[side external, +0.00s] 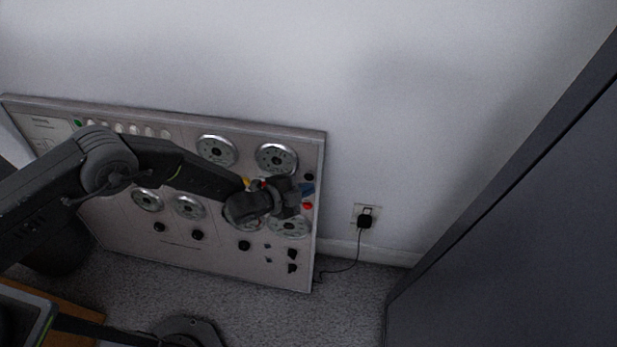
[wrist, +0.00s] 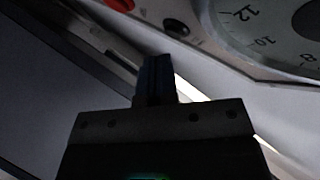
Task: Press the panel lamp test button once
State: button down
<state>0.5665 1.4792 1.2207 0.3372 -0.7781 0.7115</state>
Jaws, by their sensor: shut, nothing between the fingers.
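The grey control panel (side external: 200,258) leans against the wall, with dials, knobs and small buttons. At its right edge are a red button (side external: 308,206) and a black button (side external: 309,177). In the wrist view the red button (wrist: 122,4) is cut off by the top edge, and the black button (wrist: 176,28) is just beyond my fingertips. No label shows which one is the lamp test button. My gripper (side external: 307,188) is shut and empty, between the two buttons in the side view. Its fingers (wrist: 155,65) are together in the wrist view. Contact with the panel cannot be told.
A large dial (wrist: 285,25) lies right of the fingers in the wrist view. A black plug (side external: 365,221) sits in a wall socket, its cable running to the carpet. A dark cabinet (side external: 520,220) stands at the right.

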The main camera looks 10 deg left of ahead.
jog(key=shift+w, duration=0.35)
jog(key=shift+w+f, duration=0.15)
jog(key=shift+w, duration=0.25)
dwell(0.8)
jog(key=shift+s, duration=0.15)
jog(key=shift+s+r, duration=0.2)
jog(key=shift+s, duration=0.45)
jog(key=s, duration=0.2)
jog(key=s+r, duration=0.1)
jog(key=s, duration=0.2)
dwell(0.9)
